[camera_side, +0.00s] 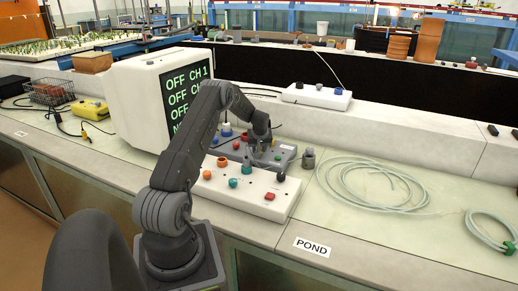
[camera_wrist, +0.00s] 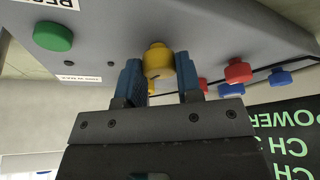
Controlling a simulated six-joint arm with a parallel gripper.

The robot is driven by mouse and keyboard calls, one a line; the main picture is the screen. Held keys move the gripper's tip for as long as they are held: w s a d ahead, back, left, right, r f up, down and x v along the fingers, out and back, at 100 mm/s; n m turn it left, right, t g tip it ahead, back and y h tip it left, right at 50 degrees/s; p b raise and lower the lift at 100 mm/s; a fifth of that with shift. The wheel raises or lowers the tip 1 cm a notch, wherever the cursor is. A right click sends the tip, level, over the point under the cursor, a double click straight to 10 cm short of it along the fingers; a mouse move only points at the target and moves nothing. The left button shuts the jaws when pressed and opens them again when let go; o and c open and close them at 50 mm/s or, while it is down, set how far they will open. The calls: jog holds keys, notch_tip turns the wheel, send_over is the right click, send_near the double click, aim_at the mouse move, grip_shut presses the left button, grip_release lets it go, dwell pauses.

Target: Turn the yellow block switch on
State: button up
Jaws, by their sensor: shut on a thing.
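The yellow block switch (camera_wrist: 158,58) is a rounded yellow knob on the underside-seen face of a grey control box in the wrist view. My gripper (camera_wrist: 156,78) has its two blue fingers on either side of the knob and is shut on it. In the side view my gripper (camera_side: 264,148) reaches down over the grey control box (camera_side: 283,154), and the arm hides much of that box. I cannot make out the yellow switch there. A monitor (camera_side: 140,98) shows green lines beginning OFF CH 1; the arm covers part of its screen.
Green (camera_wrist: 52,37), red (camera_wrist: 238,72) and blue (camera_wrist: 280,78) knobs sit on the same grey box. A white panel (camera_side: 236,198) with several knobs stands in front. Coiled clear tubing (camera_side: 345,190) lies on the bench to the right. A white box (camera_side: 316,98) stands behind.

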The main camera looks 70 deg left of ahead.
dwell(0.3)
jog(key=o, duration=0.9)
jog(key=shift+o, duration=0.2)
jog(key=shift+r, duration=0.1)
jog(key=v, duration=1.3)
jog(key=shift+d+r, duration=0.25)
jog(key=shift+s, duration=0.15)
